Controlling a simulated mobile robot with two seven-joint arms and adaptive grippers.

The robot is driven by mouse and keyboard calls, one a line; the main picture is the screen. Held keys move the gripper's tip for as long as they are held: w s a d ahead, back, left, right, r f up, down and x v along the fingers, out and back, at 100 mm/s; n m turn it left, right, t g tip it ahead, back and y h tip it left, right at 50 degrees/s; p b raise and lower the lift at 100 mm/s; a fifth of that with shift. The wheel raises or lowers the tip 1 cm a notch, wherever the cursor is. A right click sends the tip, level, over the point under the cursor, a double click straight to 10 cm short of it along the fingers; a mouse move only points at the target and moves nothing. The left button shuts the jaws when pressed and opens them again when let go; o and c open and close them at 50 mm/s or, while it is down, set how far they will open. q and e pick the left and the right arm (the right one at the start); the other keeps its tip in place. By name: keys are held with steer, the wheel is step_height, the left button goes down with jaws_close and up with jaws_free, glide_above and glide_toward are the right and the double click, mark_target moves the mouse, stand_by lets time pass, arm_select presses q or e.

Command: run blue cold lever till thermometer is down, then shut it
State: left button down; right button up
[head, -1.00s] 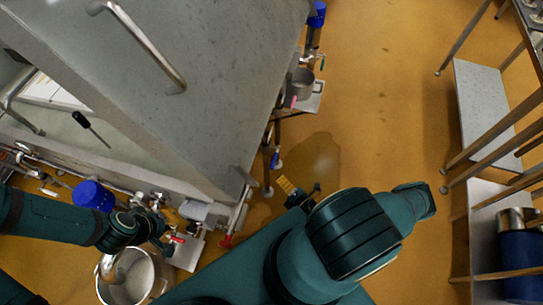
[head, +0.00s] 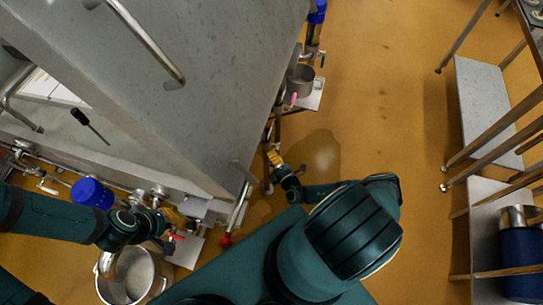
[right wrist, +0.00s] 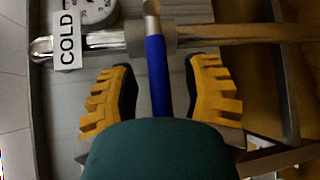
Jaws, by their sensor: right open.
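In the right wrist view the blue lever (right wrist: 157,75) runs from a valve on a horizontal metal pipe (right wrist: 215,34) down the picture, across the pipe. A white COLD label (right wrist: 67,40) hangs on the pipe. The thermometer dial (right wrist: 90,10) is cut off at the top edge, and its reading cannot be told. My right gripper (right wrist: 160,68) is open, with yellow fingers on both sides of the lever and gaps between. In the head view my right gripper (head: 273,158) is at the vat's lower corner. My left gripper (head: 162,238) is beside a red-handled valve; its jaws are unclear.
A large grey vat (head: 200,70) fills the upper left. A steel pot (head: 132,278) stands below my left gripper. A red-handled lever (head: 226,238) and a small pot (head: 300,80) are near the vat. A rack (head: 485,110) stands at right. Orange floor between is clear.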

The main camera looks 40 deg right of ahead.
steer(key=shift+w+d, duration=0.1)
steer(key=shift+w, duration=0.7)
steer(key=shift+f, duration=0.1)
jaws_close()
